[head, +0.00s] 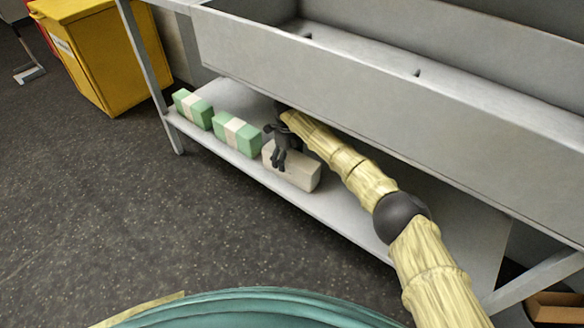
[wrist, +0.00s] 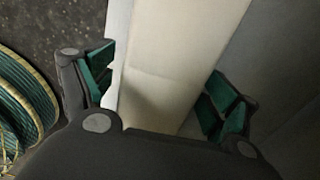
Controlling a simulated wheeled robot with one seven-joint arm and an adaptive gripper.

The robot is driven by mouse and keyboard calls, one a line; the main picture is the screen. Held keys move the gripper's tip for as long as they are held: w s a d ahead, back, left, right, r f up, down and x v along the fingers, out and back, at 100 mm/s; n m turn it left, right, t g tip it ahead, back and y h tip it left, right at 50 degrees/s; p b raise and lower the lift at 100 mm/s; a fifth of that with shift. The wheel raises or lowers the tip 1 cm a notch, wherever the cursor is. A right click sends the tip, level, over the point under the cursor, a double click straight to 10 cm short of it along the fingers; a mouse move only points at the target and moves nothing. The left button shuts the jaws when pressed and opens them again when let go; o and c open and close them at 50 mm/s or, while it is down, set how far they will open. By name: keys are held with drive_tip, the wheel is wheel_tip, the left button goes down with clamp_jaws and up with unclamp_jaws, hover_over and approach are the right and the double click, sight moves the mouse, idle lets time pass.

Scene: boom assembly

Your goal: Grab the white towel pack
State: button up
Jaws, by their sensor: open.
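The white towel pack (head: 300,172) is a pale, off-white block on the low grey shelf, at the right end of a row of packs. My gripper (head: 279,160) is at its left part in the head view and hides some of it. In the wrist view the pack (wrist: 170,65) runs between the two green-padded fingers (wrist: 158,92). The fingers are open, one on each side of the pack. A gap shows on the right side; whether the left finger touches cannot be told.
Two green packs with pale bands, one nearer (head: 238,135) and one farther (head: 193,108), sit left on the shelf (head: 345,213). The grey sink trough (head: 390,100) hangs above. A yellow bin (head: 105,60) stands at back left. The shelf right of the white pack is clear.

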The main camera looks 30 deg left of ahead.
drive_tip(key=shift+w+f+b, duration=0.1)
drive_tip(key=shift+f+b, duration=0.3)
drive_tip(key=shift+f, duration=1.35)
drive_tip(key=shift+f, duration=0.1)
drive_tip(key=c, duration=1.2)
drive_tip(key=shift+o, duration=0.2)
